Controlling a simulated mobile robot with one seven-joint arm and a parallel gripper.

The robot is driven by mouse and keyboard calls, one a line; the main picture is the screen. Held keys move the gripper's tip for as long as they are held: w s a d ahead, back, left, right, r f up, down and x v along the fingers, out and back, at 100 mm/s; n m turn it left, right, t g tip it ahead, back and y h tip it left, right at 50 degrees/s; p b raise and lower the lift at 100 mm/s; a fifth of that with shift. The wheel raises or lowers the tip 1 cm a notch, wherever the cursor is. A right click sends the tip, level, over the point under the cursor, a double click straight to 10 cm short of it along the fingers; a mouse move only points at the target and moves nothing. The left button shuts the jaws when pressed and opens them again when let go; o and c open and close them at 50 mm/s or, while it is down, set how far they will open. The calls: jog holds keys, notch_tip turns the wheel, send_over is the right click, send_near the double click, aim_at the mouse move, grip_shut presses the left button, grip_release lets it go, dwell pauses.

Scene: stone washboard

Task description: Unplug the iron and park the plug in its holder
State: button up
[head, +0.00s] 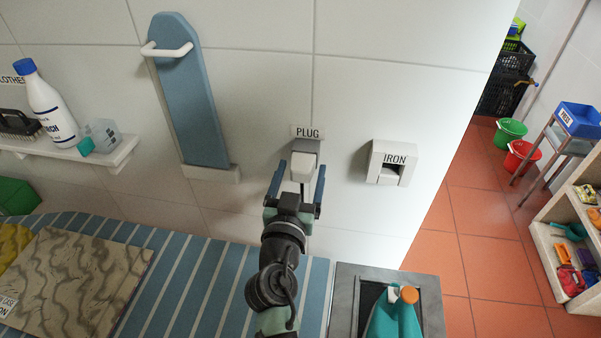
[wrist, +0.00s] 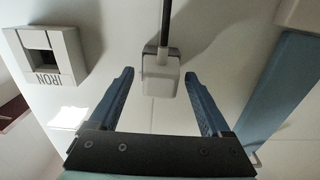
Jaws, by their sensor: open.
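A white plug (head: 303,168) sits in the wall beneath the "PLUG" label (head: 307,132). My gripper (head: 296,180) is in front of it, with blue fingers open on either side. In the wrist view, the plug (wrist: 161,82) lies between the fingertips (wrist: 158,76), with a gap on each side and a dark cord (wrist: 167,25) running from it. A white holder marked "IRON" (head: 378,169) with a dark, empty-looking opening is on the wall to the right; it also shows in the wrist view (wrist: 66,60). A teal object with an orange knob (head: 396,318), apparently the iron, stands at lower right, partly cut off.
A blue board (head: 190,100) hangs on the wall left of the plug. A shelf (head: 110,155) with a white bottle (head: 48,110) is at left. The wall between plug and holder is clear.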

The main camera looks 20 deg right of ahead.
jog(key=shift+f, duration=0.1)
jog(key=b+v, duration=0.4)
jog(key=v, duration=0.9)
jog(key=w+a+r+t+y+p, duration=0.1)
jog(key=w+a+r+t, duration=0.1)
jog(key=r, duration=0.9)
jog(key=w+a+r+t+y+p, duration=0.1)
jog(key=w+a+r+t, duration=0.15)
jog(key=r, duration=0.85)
jog(key=s+a+r+n+t+y, duration=0.2)
jog(key=s+r, duration=0.1)
jog(key=r, duration=0.4)
jog(key=s+a+r+n+t+y, duration=0.2)
jog(key=s+a+r+t+y, duration=0.1)
jog(key=r, duration=0.5)
jog(key=s+a+r+n+t+y, duration=0.2)
jog(key=s+r+t+y, duration=0.1)
jog(key=r, duration=0.5)
jog(key=shift+s+n+p, duration=0.4)
jog(key=shift+s, duration=0.2)
